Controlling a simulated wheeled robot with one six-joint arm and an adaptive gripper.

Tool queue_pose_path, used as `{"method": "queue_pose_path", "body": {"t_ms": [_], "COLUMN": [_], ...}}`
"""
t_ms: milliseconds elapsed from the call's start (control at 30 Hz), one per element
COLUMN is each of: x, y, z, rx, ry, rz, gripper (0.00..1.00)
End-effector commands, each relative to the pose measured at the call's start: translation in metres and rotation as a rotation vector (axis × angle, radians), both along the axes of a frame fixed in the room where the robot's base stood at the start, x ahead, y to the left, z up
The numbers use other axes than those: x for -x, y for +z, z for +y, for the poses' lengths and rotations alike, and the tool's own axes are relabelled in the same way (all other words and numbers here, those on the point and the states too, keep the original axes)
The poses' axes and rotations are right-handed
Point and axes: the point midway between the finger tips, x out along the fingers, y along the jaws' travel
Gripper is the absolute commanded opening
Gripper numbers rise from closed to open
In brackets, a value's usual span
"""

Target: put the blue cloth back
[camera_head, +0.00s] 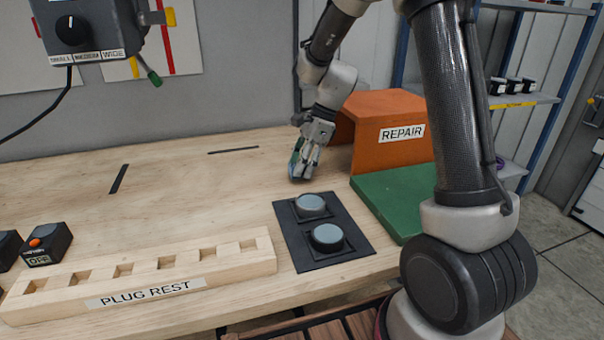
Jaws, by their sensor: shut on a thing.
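My gripper (304,168) points down over the wooden table, left of the orange REPAIR box. It is shut on a small bluish piece (295,171), which looks like the blue cloth. The fingers cover most of it, and its full shape is too small to make out. I cannot tell whether it touches the table top. No other blue cloth shows in the view.
The orange REPAIR box (386,119) stands behind a green pad (392,200). A black plate (333,255) with two grey round pieces lies in front of my gripper. A wooden PLUG REST block (141,273) lies along the front. The table's middle left (180,210) is clear.

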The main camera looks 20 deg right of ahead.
Motion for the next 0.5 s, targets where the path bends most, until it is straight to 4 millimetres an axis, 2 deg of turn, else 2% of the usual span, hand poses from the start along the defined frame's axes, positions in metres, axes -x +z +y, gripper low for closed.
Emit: {"method": "queue_pose_path", "body": {"t_ms": [100, 200, 500], "x": [0.001, 0.001, 0.001], "y": [-0.020, -0.029, -0.031], "z": [0.000, 0.000, 0.000], "rx": [0.000, 0.000, 0.000], "ry": [-0.001, -0.001, 0.000], "rz": [0.006, 0.003, 0.002], "gripper": [0.08, 0.08, 0.08]}}
